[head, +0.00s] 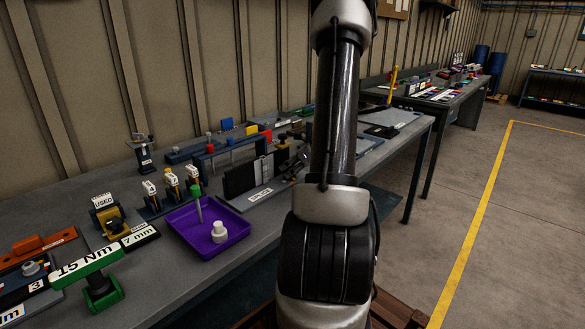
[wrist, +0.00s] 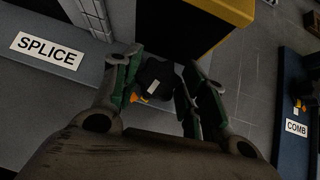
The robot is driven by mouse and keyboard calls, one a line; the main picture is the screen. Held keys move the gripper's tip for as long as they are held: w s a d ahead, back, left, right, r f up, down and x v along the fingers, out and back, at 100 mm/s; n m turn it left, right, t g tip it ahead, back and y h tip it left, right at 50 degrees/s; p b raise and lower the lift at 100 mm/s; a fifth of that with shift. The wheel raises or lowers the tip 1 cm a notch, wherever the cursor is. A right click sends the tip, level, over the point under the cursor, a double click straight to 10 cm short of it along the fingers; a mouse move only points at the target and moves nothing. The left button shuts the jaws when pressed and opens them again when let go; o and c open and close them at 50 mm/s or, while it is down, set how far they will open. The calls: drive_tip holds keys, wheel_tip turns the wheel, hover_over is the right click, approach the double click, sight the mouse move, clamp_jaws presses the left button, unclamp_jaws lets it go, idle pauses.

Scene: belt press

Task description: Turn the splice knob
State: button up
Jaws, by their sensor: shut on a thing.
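The splice knob (wrist: 156,80) is a dark, lobed knob with a pale mark on its face and an orange pointer beside it. It sits on the grey plate with the white SPLICE label (wrist: 47,50). In the wrist view my gripper (wrist: 159,74) has one green-padded finger on each side of the knob and is shut on it. Part of the knob's lower side is hidden by the right finger. In the head view the splice plate (head: 232,205) stands on the bench, and my arm covers much of the area to its right.
A purple tray (head: 185,228) with a white knobbed piece (head: 219,231) and a green-topped pin (head: 196,200) is left of the splice plate. A yellow-edged dark block (wrist: 190,25) stands close behind the knob. A blue COMB plate (wrist: 290,125) lies to the right.

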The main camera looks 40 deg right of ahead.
drive_tip(key=shift+d+n+y, duration=0.15)
drive_tip(key=shift+n+y, duration=0.75)
drive_tip(key=shift+n, duration=0.4)
drive_tip(key=shift+g, duration=0.3)
drive_tip(key=o, duration=1)
drive_tip(key=v, duration=1.2)
drive_tip(key=shift+d, duration=0.15)
